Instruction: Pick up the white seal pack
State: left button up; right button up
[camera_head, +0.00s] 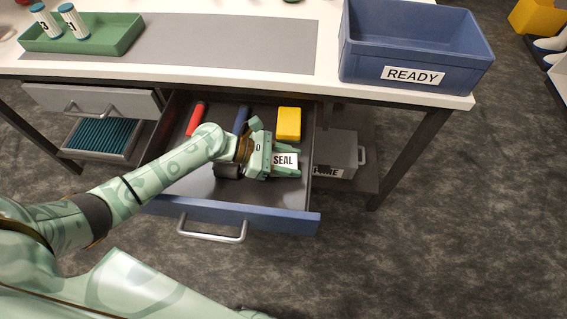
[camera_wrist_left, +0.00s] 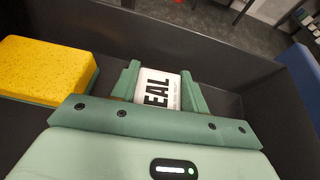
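The white seal pack (camera_head: 285,161), labelled SEAL, is inside the open drawer (camera_head: 262,208), towards its right side. My left gripper (camera_head: 290,162) reaches into the drawer with one finger on each side of the pack. In the left wrist view, the pack (camera_wrist_left: 161,88) fills the space between the fingers (camera_wrist_left: 162,86), with no clear gap on either side. The gripper looks shut on it. The pack's underside is hidden, so I cannot tell whether it touches the drawer floor. My right gripper is not in view.
A yellow sponge (camera_head: 289,124) lies close behind the gripper; red (camera_head: 196,118) and blue (camera_head: 241,119) items lie farther left in the drawer. The bench top (camera_head: 325,75) overhangs the drawer's back. A blue READY bin (camera_head: 415,50) and a green tray (camera_head: 113,43) stand on it.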

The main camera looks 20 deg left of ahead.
pick_arm(q)
jog(key=shift+c, duration=1.2)
